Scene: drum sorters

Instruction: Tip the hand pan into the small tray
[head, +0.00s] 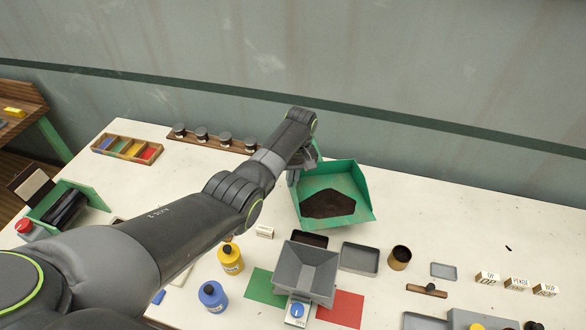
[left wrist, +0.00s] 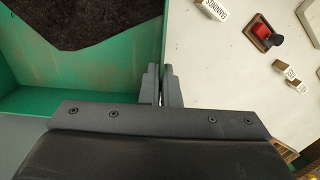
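The green hand pan (head: 357,183) holds a heap of dark brown grainy material (head: 327,204). It is at the middle of the head view, behind the trays; I cannot tell its height above the table. My left gripper (left wrist: 160,88) is closed on the pan's side wall (left wrist: 158,40), with one finger on each side. In the head view this gripper (head: 296,170) is partly hidden by my arm. A shallow grey tray (head: 360,258) and a smaller flat grey tray (head: 443,270) lie in front and to the right. My right gripper is not in view.
A grey hopper-like bin (head: 305,268) stands between green and red mats. A brown cup (head: 399,258), yellow bottle (head: 231,259) and blue bottle (head: 213,296) stand nearby. White labelled blocks (head: 515,284) lie at right. The table right of the pan is mostly clear.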

